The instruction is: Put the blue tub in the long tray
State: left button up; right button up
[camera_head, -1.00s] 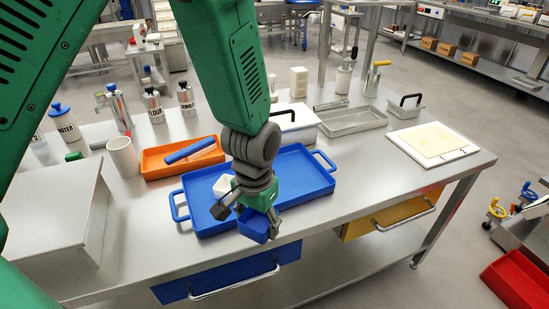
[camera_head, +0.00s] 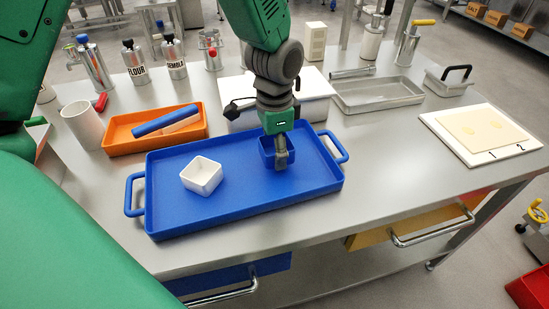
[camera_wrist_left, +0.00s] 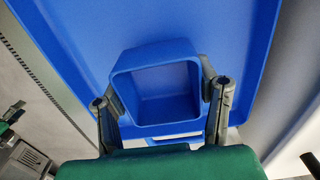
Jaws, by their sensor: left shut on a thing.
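My left gripper (camera_head: 282,150) is shut on the small square blue tub (camera_head: 266,152). The tub is over the right half of the long blue tray with two end handles (camera_head: 240,200). I cannot tell whether its base touches the tray floor. In the left wrist view the blue tub (camera_wrist_left: 160,90) sits between the two fingers, its empty inside showing, with the blue tray (camera_wrist_left: 235,45) behind it. A white square tub (camera_head: 201,175) stands in the left half of the tray. My right gripper is not in view.
An orange tray (camera_head: 120,142) holding a blue bar lies behind the blue tray, beside a white cup (camera_head: 83,125). A white-lidded box (camera_head: 235,108) stands close behind. A long metal tray (camera_head: 378,95) and a white board (camera_head: 480,135) are to the right. The table's front right is clear.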

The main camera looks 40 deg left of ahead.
pick_arm(q)
jog(key=f, duration=0.3)
jog(key=shift+a, duration=0.25)
jog(key=shift+s+r, duration=0.1)
jog(key=shift+d, duration=0.15)
jog(key=shift+d, duration=0.1)
jog(key=o, duration=1)
jog(key=shift+o, duration=0.2)
